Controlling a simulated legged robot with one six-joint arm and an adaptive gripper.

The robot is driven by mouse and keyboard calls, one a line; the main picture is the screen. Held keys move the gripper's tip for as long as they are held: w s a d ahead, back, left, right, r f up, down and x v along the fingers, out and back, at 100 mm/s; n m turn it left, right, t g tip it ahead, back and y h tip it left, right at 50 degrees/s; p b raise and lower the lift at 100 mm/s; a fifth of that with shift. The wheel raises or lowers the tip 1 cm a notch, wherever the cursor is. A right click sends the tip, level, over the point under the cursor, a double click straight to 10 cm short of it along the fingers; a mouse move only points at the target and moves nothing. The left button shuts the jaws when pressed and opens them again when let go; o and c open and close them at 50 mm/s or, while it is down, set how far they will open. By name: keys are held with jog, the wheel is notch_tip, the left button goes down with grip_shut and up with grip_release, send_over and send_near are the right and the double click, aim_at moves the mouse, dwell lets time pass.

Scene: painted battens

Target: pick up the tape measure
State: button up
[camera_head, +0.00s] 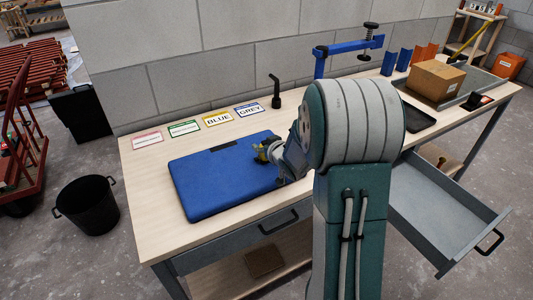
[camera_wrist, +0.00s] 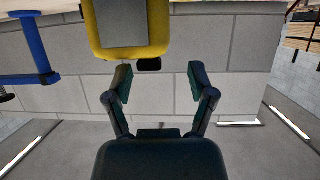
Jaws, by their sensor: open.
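The tape measure (camera_wrist: 158,28) is at the top of the wrist view, a yellow body with a grey face and a small black tab at its lower edge; its top is cut off by the frame. My gripper (camera_wrist: 160,84) is open, with its two dark fingers apart and nothing between them. The tape measure appears beyond the fingertips, offset toward the left finger. In the head view a small yellow part of the tape measure (camera_head: 262,154) shows over the blue case (camera_head: 215,185), beside my gripper, whose fingers are hard to make out there. My arm hides part of this area.
A blue clamp (camera_head: 345,47) stands at the back of the workbench (camera_head: 150,240); it also shows in the wrist view (camera_wrist: 35,45). A cardboard box (camera_head: 436,78) is right, above an open drawer (camera_head: 440,210).

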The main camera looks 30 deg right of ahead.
jog(key=shift+w+d+f, duration=0.15)
jog(key=shift+w+d, duration=0.1)
jog(key=shift+d, duration=0.45)
jog(key=c, duration=0.8)
jog(key=shift+a, duration=0.15)
grip_shut()
jog(key=shift+a, duration=0.25)
jog(key=shift+d, duration=0.15)
